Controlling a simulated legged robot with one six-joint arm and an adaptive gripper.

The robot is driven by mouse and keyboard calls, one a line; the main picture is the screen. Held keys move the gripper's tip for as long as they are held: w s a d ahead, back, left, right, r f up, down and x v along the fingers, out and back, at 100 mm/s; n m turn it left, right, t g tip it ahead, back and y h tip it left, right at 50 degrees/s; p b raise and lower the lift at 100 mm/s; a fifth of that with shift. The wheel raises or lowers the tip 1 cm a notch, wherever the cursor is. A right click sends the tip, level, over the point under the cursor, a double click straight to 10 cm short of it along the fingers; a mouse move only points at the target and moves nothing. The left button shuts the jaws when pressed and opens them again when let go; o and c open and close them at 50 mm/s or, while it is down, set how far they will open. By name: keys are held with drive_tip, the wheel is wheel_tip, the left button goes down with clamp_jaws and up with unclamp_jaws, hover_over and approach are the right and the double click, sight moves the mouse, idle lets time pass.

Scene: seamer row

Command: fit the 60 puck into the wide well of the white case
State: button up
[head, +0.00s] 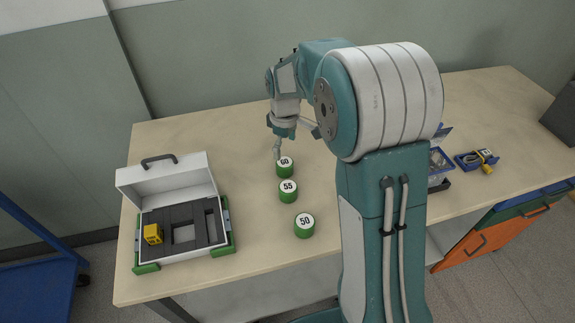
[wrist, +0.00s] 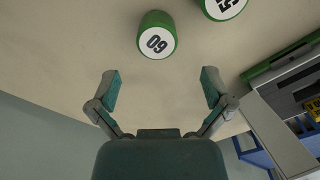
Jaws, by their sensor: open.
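The 60 puck (head: 285,168) is a green cylinder with a white numbered top, standing on the table. It also shows in the wrist view (wrist: 157,36), ahead of my gripper. My gripper (wrist: 160,80) is open and empty, its two fingers spread apart and short of the puck. In the head view my gripper (head: 281,150) hangs just behind the 60 puck. The white case (head: 185,180) stands open at the left, its lid tilted back. Its dark insert has a wide square well (head: 184,234) showing a light floor, and a narrower slot beside it.
The 55 puck (head: 288,191) and the 50 puck (head: 304,225) stand in front of the 60 puck. A yellow block (head: 153,234) sits in the case's left part. Blue trays (head: 476,160) lie at the right, beyond my arm. The table between case and pucks is clear.

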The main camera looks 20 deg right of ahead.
sight(284, 162)
drive_tip(key=f, duration=0.7)
drive_tip(key=shift+w+f, duration=0.2)
drive_tip(key=shift+w, duration=0.05)
drive_tip(key=c, duration=1.1)
